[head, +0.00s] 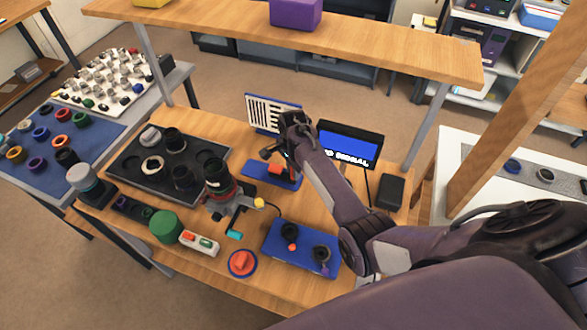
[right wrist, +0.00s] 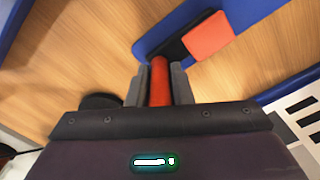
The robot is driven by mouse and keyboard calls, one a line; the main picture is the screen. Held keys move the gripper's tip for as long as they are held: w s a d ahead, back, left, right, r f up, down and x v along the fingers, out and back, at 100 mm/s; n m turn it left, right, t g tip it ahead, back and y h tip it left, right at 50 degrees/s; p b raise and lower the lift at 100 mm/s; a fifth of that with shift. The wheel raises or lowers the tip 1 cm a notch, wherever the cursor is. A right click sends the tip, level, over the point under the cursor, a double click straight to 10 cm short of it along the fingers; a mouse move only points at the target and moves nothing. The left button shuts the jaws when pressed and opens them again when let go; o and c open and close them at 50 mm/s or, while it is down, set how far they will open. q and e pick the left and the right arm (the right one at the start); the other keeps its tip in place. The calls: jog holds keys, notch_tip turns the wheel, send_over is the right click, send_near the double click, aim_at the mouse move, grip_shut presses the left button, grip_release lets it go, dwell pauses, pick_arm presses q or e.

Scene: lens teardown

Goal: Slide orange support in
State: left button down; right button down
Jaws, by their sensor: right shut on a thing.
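My right gripper (right wrist: 160,85) is shut on an upright-looking orange-red bar (right wrist: 160,76) between its two grey fingers in the right wrist view. In the head view the right gripper (head: 281,150) reaches down over the blue base (head: 256,170) in front of the striped chart. An orange block (right wrist: 208,36) sits at a black part on the blue base (right wrist: 150,45) in the wrist view, ahead of the fingers and to the right. Orange also shows below the gripper in the head view. I cannot tell whether the held bar and the block are joined. My left gripper is out of view.
The striped chart (head: 262,114) and the blue-screen monitor (head: 350,146) stand behind the base. A dark lens tray (head: 130,175), a lens in a clamp (head: 217,175), a green cylinder (head: 165,226) and a blue joystick box (head: 300,246) crowd the table. A shelf (head: 300,40) spans the back.

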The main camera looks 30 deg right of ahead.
aim_at(270, 166)
jog(key=w+a+b, duration=0.4)
jog(key=w+a, duration=0.1)
jog(key=shift+w+f+b, duration=0.2)
jog(key=shift+w+b, duration=0.1)
jog(key=shift+b, duration=0.1)
jog(key=shift+w+a+r, duration=0.1)
jog(key=shift+a+r, duration=0.05)
jog(key=shift+r, duration=0.2)
jog(key=c, duration=1.3)
grip_release()
jog(key=shift+w+a, duration=0.1)
jog(key=shift+f, duration=0.1)
notch_tip(270, 166, up, 8)
jog(key=shift+f+b, duration=0.1)
jog(key=shift+b, duration=0.3)
